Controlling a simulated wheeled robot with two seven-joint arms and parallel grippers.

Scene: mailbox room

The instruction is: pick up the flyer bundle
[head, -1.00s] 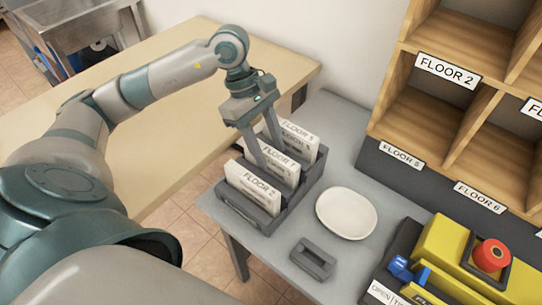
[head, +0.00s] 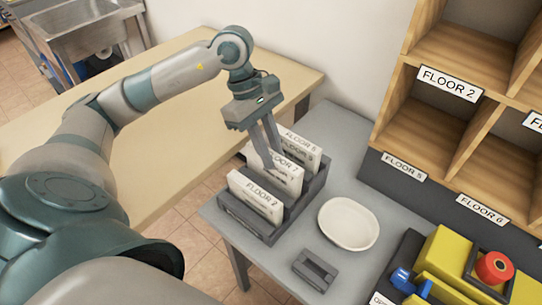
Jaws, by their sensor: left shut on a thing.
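Several white flyer bundles stand upright in a dark grey slotted rack (head: 245,222) on the grey table. The front bundle (head: 256,197) reads FLOOR 2, the middle bundle (head: 285,176) seems to read FLOOR 7, and the back bundle (head: 303,150) seems to read FLOOR 5. My left gripper (head: 273,158) reaches down into the rack from above. Its fingers are shut on the middle bundle near its left end, and the bundle still sits in its slot. The fingers hide part of it. My right gripper is not in view.
A white oval dish (head: 348,223) and a small dark grey tray (head: 315,269) lie right of the rack. Wooden pigeonholes (head: 430,120) with floor labels rise at the right. A yellow device with a red knob (head: 494,267) stands at the lower right.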

